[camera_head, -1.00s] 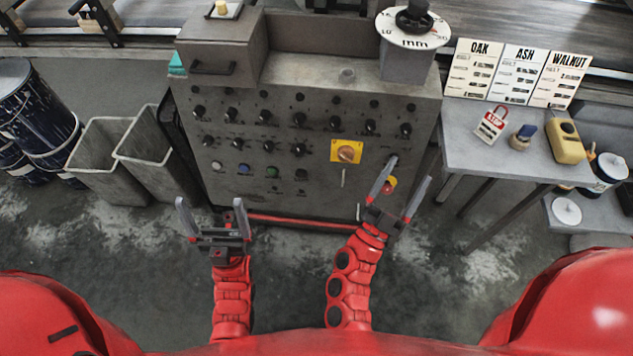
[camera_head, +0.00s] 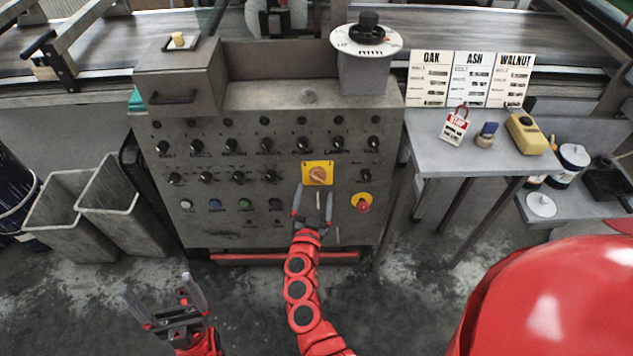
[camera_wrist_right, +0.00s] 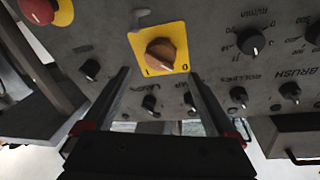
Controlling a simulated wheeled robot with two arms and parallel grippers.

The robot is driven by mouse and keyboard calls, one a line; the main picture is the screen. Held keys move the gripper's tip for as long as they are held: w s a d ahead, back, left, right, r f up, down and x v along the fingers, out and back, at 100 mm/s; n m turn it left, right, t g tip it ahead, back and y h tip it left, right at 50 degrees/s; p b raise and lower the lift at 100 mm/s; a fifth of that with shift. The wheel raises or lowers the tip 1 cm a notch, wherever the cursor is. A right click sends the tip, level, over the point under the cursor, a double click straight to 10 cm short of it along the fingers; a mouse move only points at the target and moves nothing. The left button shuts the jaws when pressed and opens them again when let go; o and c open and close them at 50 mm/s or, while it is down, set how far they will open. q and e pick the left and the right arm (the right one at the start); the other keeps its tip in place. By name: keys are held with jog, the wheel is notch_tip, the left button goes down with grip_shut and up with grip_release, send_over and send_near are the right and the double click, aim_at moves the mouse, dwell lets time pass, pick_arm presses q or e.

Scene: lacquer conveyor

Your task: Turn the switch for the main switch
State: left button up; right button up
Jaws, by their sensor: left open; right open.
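The main switch is an orange-brown rotary knob (camera_head: 317,175) on a yellow square plate (camera_head: 305,167) on the front of the grey control panel (camera_head: 225,222). In the right wrist view the knob (camera_wrist_right: 160,53) sits ahead of the fingers, with a 0 and a 1 marked on its plate (camera_wrist_right: 176,33). My right gripper (camera_head: 312,190) is open just below the plate in the head view, its fingers apart and nothing between them; they do not enclose the knob. It also shows in the right wrist view (camera_wrist_right: 160,90). My left gripper (camera_head: 158,290) is open and empty, low at the left.
A red emergency button (camera_head: 363,204) sits right of and below the switch. Black knobs line the panel. A side table (camera_head: 440,155) at the right holds a STOP tag (camera_head: 455,127) and a yellow device (camera_head: 526,134). Grey bins (camera_head: 125,210) stand at the left.

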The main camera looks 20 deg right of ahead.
aim_at(318, 180)
jog(key=x, duration=0.5)
jog(key=shift+w+d, duration=0.1)
jog(key=c, duration=1.4)
jog(key=shift+o, duration=0.2)
